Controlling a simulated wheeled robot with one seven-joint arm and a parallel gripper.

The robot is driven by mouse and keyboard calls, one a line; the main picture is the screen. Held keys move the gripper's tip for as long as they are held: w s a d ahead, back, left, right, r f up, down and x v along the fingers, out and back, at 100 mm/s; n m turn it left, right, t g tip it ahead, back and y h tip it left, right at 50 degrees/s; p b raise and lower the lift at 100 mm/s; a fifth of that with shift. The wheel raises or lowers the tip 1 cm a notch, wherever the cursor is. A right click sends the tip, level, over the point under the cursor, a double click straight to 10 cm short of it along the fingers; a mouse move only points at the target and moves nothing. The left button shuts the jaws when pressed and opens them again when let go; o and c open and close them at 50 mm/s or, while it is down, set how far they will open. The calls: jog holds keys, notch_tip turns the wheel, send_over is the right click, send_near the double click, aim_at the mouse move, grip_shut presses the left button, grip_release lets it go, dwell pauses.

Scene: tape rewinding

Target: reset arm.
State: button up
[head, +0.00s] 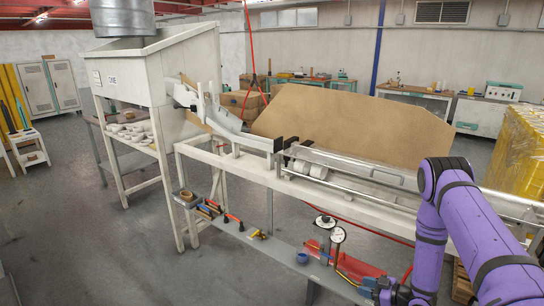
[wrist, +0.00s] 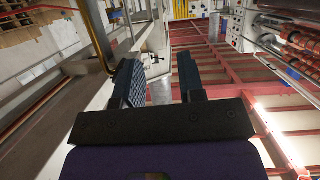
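My purple arm (head: 458,225) fills the lower right of the head view, bent at the elbow with the forearm hanging down. My gripper (head: 372,287) is low at the bottom edge of the head view, beside the bench's lower shelf. In the wrist view, my gripper (wrist: 160,72) shows two dark, ridged fingers spread apart, with nothing between them. It is open and empty.
A white bench (head: 345,197) with a metal rail runs across the head view. Its lower shelf (head: 275,255) carries tools, a blue tape roll (head: 302,257) and gauges (head: 337,234). A yellow wrapped stack (head: 520,150) stands right. Open floor (head: 80,240) lies left.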

jog(key=w+d+r+h, duration=0.1)
jog(key=w+r+h, duration=0.15)
jog(key=r, duration=0.45)
jog(key=w+d+r+m+t+h, duration=0.1)
jog(key=w+r+h, duration=0.1)
jog(key=w+r, duration=0.35)
jog(key=w+d+r+h, duration=0.2)
jog(key=r, duration=0.7)
jog(key=s+d+r+m+h, duration=0.1)
jog(key=s+r+m+h, duration=0.15)
jog(key=r, duration=0.75)
jog(key=s+r+m+h, duration=0.1)
jog(key=s+r+h, duration=0.15)
jog(key=r, duration=0.75)
jog(key=s+a+r+m+g+h, duration=0.2)
jog(key=s+r+m, duration=0.2)
jog(key=s+r, duration=1.05)
jog(key=s+a+m+g+y, duration=0.1)
jog(key=s+a, duration=0.1)
jog(key=s, duration=1)
jog(key=s+a+r+m+g+y, duration=0.1)
jog(key=s+a, duration=0.2)
jog(key=s, duration=0.9)
jog(key=shift+a+r+g, duration=0.15)
jog(key=shift+r+g, duration=0.15)
